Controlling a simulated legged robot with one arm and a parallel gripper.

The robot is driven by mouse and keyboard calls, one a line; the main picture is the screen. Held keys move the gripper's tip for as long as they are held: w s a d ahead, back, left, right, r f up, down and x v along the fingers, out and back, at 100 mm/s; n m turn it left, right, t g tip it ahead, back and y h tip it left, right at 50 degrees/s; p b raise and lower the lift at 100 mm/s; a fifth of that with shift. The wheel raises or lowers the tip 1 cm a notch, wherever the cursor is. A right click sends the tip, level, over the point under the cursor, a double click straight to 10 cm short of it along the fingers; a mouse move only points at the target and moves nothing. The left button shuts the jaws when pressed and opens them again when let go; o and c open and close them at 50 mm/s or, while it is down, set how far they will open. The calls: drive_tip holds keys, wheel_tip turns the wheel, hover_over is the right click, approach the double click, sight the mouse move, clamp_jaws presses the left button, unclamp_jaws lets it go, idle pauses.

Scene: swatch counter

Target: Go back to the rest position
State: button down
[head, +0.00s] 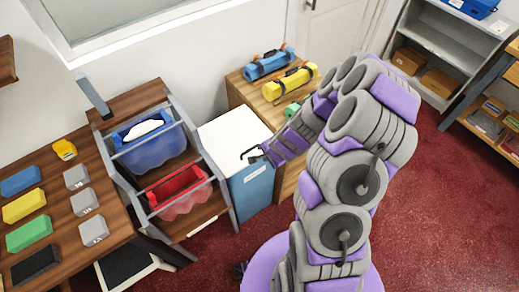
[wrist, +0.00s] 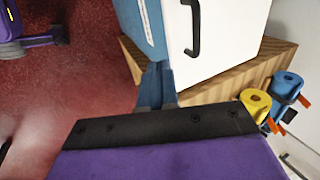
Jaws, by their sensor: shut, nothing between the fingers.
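My gripper (head: 264,153) is at the end of my purple and grey arm, beside a blue bin (head: 252,190) with a white lid (head: 228,131). In the wrist view my gripper (wrist: 155,72) shows as dark fingers, closed together with nothing held. The lid's black handle (wrist: 193,28) is just beyond the fingers in that view; whether they touch the bin I cannot tell. My arm is bent and reaches to the left in the head view.
A rack holding a blue tub (head: 152,152) and a red tub (head: 180,195) stands left of the bin. A wooden counter (head: 95,260) with coloured blocks is at far left. Yellow (head: 290,84) and blue (head: 268,65) rolls lie behind. Red floor (head: 440,220) is open at right.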

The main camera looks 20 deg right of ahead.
drive_tip(key=shift+s+d+r, duration=0.2)
drive_tip(key=shift+s+r, duration=0.05)
drive_tip(key=shift+s, duration=0.4)
drive_tip(key=shift+s+d+r, duration=0.2)
drive_tip(key=shift+s, duration=0.4)
drive_tip(key=s+a+r+n+g+y, duration=0.1)
drive_tip(key=s+a+r+n, duration=0.35)
drive_tip(key=r, duration=0.45)
drive_tip(key=s+a+r+n+g+y, duration=0.1)
drive_tip(key=s+a+r+n+g, duration=0.15)
drive_tip(key=a+r+n, duration=0.45)
drive_tip(key=s+d+r+n+g+h, duration=0.1)
drive_tip(key=s+d+r, duration=0.2)
drive_tip(key=s+r, duration=0.4)
drive_tip(key=s+d+r+n+g+h, duration=0.1)
drive_tip(key=s+r, duration=0.5)
drive_tip(key=s, duration=0.7)
drive_tip(key=shift+s+d+r+n+g+h, duration=0.25)
drive_tip(key=shift+d+r+n+g+h, duration=0.15)
drive_tip(key=shift+d+h, duration=0.45)
